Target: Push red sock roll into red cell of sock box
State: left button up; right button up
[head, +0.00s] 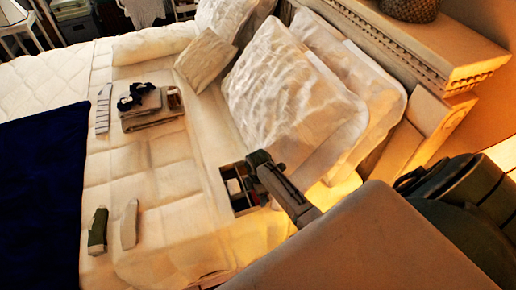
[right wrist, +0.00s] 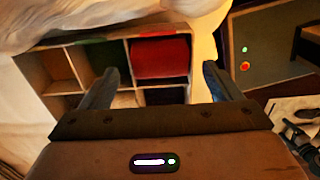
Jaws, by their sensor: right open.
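The sock box (head: 244,208) lies on the bed beside the pillows in the head view, partly hidden by my right arm. In the right wrist view the box (right wrist: 128,42) shows several cells. A red block-like patch (right wrist: 160,58) fills an upper cell; I cannot tell how much of it is sock roll and how much cell lining. A green patch (right wrist: 106,54) is in the cell to its left. My right gripper (right wrist: 160,68) is open over the box, its fingers either side of the red patch, with nothing visibly held. It also shows in the head view (head: 255,163). My left gripper is not in view.
Large pillows (head: 290,95) stand close behind the box. Two sock-like items, one green and white (head: 97,231) and one pale (head: 129,224), lie left on the bed. Folded cloths (head: 152,117) lie farther back. A navy blanket (head: 42,190) covers the left. The bed's middle is mostly clear.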

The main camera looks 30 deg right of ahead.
notch_tip(320, 180, up, 10)
jog(key=b, duration=0.2)
jog(key=shift+f, duration=0.15)
dwell(0.5)
